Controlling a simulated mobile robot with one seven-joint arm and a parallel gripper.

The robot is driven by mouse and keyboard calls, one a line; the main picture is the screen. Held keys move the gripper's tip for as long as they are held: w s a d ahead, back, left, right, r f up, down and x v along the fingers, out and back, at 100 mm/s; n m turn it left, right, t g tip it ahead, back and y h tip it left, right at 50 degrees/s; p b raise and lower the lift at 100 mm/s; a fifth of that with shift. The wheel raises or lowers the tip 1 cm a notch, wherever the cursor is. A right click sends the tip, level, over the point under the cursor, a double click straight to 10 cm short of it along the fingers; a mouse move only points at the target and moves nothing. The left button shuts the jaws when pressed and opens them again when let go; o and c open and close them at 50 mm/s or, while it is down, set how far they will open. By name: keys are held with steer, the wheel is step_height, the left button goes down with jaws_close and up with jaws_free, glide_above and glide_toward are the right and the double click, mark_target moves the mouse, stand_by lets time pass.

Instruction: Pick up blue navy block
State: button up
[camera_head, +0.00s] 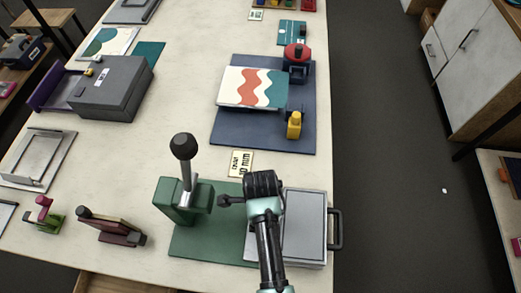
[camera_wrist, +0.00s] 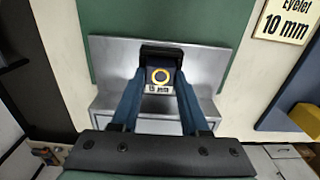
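The navy block (camera_wrist: 160,75) shows in the wrist view, with a yellow ring and a white label that seems to read "15 mm". It is at a grey metal tray or plate, with a dark edge behind it. My gripper (camera_wrist: 161,84) has its two fingers apart, one on each side of the block. I cannot tell whether the fingers press on it or only stand around it. The block is hidden there by my arm.
The green press (camera_head: 180,200) with its upright black-knobbed lever stands close on the left. The grey tray (camera_head: 305,225) with a dark handle is close on the right. An "Eyelet 10 mm" card (camera_wrist: 288,20) lies nearby. A yellow object (camera_head: 294,125) stands on the blue mat (camera_head: 262,138) beyond.

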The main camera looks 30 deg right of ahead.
jaws_close()
